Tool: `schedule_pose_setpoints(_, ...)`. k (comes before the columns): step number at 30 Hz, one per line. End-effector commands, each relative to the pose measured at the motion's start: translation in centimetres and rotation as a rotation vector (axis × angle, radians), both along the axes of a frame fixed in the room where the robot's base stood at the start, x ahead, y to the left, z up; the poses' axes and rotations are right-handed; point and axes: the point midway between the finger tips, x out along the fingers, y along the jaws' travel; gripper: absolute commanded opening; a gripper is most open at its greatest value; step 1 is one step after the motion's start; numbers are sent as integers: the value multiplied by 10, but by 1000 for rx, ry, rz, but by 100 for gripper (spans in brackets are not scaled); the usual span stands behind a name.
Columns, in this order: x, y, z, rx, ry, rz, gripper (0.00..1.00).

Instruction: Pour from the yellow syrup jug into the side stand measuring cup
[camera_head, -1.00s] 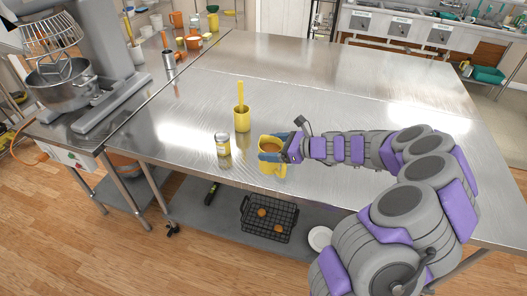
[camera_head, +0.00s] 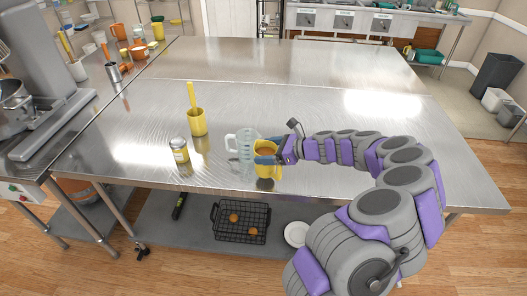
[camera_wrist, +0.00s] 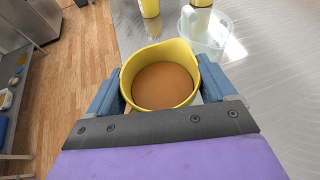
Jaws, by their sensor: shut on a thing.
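My gripper (camera_head: 281,152) is shut on the yellow syrup jug (camera_head: 267,168), with its fingers on both sides of the jug's body. The jug looks upright, and orange-brown syrup (camera_wrist: 163,85) fills much of it in the wrist view. I cannot tell whether its base touches the table. The clear measuring cup (camera_head: 246,162) stands on the table just left of the jug, handle to the left. In the wrist view the cup (camera_wrist: 222,36) is beyond the jug to the upper right. No syrup stream shows.
A yellow-labelled can (camera_head: 180,151) and a yellow container (camera_head: 197,125) with a tall yellow utensil stand left of the cup on the steel table (camera_head: 330,100). A black wire basket (camera_head: 240,222) sits on the lower shelf. The table's back and right are clear.

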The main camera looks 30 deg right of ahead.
Motion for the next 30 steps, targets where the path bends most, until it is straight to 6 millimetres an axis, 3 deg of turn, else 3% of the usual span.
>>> schedule_pose_setpoints(12, -1, 6, 9, -16, 55, -2, 46)
schedule_pose_setpoints(30, -1, -3, 8, -21, 107, -7, 46)
